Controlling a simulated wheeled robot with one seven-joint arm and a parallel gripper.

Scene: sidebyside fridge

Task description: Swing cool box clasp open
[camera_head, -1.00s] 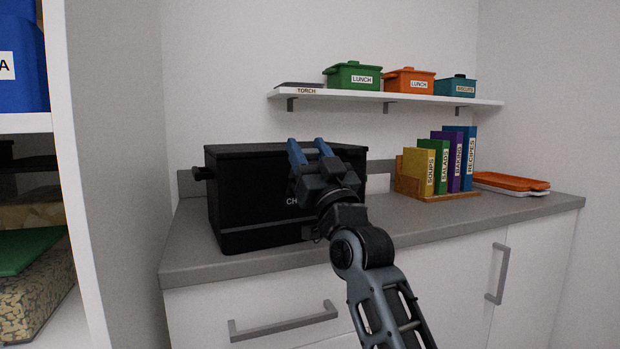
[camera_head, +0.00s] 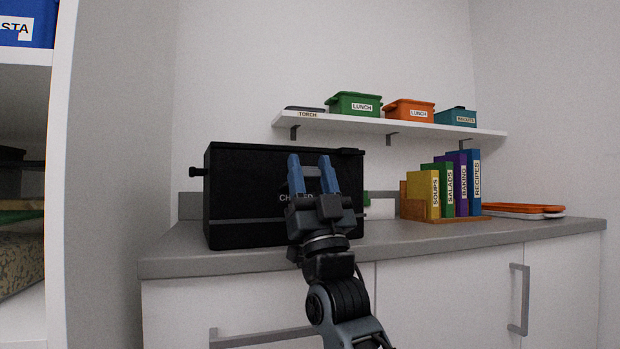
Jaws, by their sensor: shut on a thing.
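The cool box (camera_head: 250,200) is a black chest on the grey worktop, with its lid down and white lettering on its front, partly covered by my gripper. My gripper (camera_head: 312,165) has two blue fingers pointing up and forward at the upper middle of the box front. They are a little apart and shut on a small part between them, which I take to be the clasp. The clasp is mostly hidden by the fingers, so I cannot tell its angle. A dark handle (camera_head: 197,172) sticks out of the box's left side.
A wooden rack of upright books (camera_head: 455,187) and stacked trays (camera_head: 523,210) stand to the right on the worktop (camera_head: 400,235). A wall shelf (camera_head: 400,125) above holds several lidded boxes. A tall white shelf unit (camera_head: 62,180) stands at the left.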

